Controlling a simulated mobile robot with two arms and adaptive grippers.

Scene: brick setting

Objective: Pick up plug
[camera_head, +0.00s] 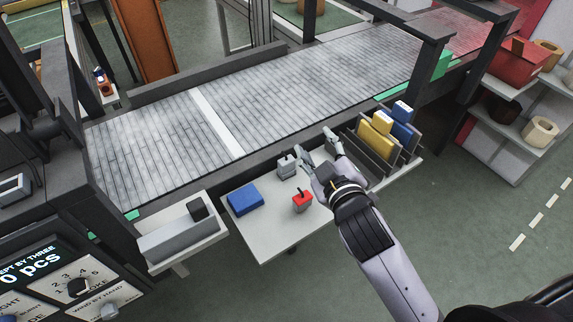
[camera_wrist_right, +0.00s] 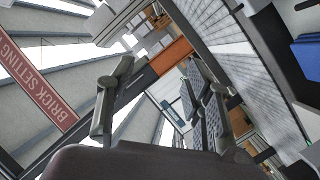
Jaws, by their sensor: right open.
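My right gripper (camera_head: 314,146) reaches in over the back right of the small white table (camera_head: 265,237), its fingers spread and nothing between them. In the right wrist view the gripper (camera_wrist_right: 160,95) also shows apart and empty. Just left of its fingers in the head view is a small grey block with a dark top (camera_head: 287,166). A small red piece with a knob on top (camera_head: 302,201) stands nearer the table's front. I cannot tell for sure which of these small pieces is the plug. My left gripper does not show.
A blue block (camera_head: 244,199) lies on the table's left part. A rack (camera_head: 371,157) with yellow and blue pieces stands to the right. The conveyor (camera_head: 290,95) runs behind the table. A grey box on a stand (camera_head: 178,239) is to the left.

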